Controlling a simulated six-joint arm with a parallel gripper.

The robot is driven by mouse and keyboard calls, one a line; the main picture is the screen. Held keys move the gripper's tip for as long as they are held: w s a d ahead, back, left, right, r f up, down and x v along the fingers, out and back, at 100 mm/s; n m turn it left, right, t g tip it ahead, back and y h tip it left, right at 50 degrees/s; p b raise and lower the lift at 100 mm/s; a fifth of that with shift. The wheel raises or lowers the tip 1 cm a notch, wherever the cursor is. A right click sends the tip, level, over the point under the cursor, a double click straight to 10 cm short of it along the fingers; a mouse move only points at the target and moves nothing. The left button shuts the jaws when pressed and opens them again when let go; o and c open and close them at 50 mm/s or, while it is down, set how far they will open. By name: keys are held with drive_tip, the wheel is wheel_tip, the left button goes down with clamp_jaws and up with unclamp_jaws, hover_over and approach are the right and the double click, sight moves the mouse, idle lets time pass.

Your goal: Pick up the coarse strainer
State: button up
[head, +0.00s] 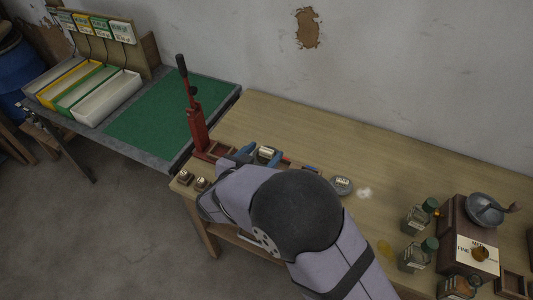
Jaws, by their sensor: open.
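A grey metal bowl-shaped piece with a dark handle (485,208) rests on the brown wooden box at the right end of the bench; it may be the coarse strainer, but I cannot read any mark on it. A smaller copper-brown cup-like piece (480,254) sits by the box's white label, where "FINE" can be read. My gripper (264,153) is partly hidden behind my own arm, over the left part of the bench. Its blue jaws appear apart, far left of the box. A pale piece shows between them; I cannot tell if it is touched.
Glass jars with green lids (416,218) stand left of the brown box (452,222). A grey round piece (341,185) lies mid-bench. A red lever tool (195,125) stands at the left end. A green-topped side table (150,120) holds trays. The bench's back strip is clear.

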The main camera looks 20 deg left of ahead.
drive_tip(key=shift+p+x, duration=0.3)
drive_tip(key=shift+x, duration=1.05)
drive_tip(key=c, duration=1.1)
